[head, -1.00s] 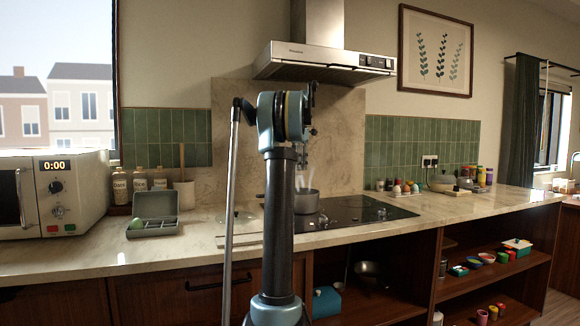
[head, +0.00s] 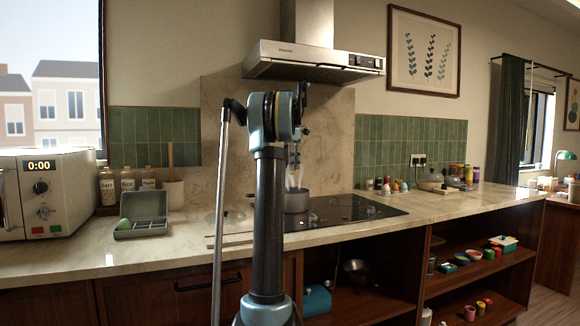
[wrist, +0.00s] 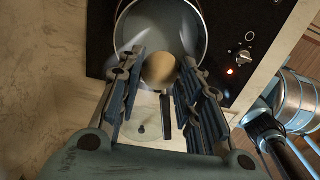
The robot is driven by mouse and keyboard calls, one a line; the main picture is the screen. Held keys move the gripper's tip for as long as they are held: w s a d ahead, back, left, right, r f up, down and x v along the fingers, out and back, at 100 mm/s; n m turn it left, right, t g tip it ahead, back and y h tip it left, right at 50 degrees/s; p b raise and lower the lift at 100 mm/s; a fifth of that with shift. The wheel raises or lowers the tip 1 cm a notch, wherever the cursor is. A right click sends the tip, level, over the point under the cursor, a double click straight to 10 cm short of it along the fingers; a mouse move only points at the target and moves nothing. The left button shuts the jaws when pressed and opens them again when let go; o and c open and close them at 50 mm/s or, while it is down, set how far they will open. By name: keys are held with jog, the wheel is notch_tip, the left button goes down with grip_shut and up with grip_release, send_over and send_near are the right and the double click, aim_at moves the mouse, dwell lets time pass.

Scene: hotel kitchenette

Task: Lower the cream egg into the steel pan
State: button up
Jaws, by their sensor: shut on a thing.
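The steel pan (head: 297,203) stands on the black hob, and its rim and inside fill the top of the wrist view (wrist: 144,32). The cream egg (wrist: 159,71) sits between the two fingers of my gripper (wrist: 162,62), which is shut on it. In the wrist view the egg overlaps the near part of the pan opening; its height against the rim is hard to tell. In the head view my gripper (head: 294,181) points down at the pan, and the egg cannot be made out there.
The black hob (head: 345,208) surrounds the pan, with knobs (wrist: 243,56) on its front. A grey open box (head: 140,229) with a green egg (head: 124,224) is on the counter at left. The range hood (head: 310,60) hangs above.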

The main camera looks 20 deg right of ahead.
jog(key=shift+f, duration=0.15)
notch_tip(320, 180, down, 9)
dwell(1.9)
dwell(0.5)
jog(key=o, duration=0.7)
jog(key=shift+o, duration=0.2)
notch_tip(320, 180, up, 12)
jog(key=shift+w+f, duration=0.1)
dwell(0.3)
